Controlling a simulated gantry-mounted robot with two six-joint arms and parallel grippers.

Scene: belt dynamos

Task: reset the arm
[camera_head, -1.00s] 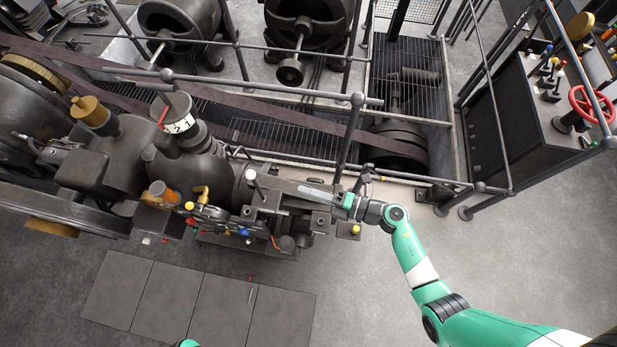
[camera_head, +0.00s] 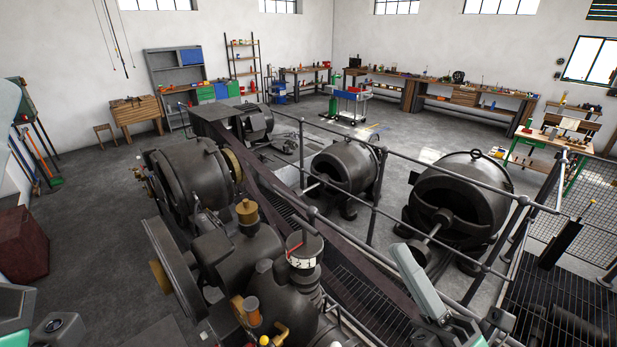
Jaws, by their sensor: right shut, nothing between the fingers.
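My right gripper (camera_head: 404,256) shows at the lower right of the head view. Its long pale grey fingers are shut with nothing between them and point up and away. They stand in front of the dark belt and the railing, and I see no contact with either. The rest of my right arm is mostly cut off by the bottom edge. My left gripper is not in view.
A dark engine with a dial drum (camera_head: 304,252) fills the lower middle. Two dynamos (camera_head: 345,168) (camera_head: 459,205) stand behind railings (camera_head: 415,219). A long belt (camera_head: 262,180) runs past the engine.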

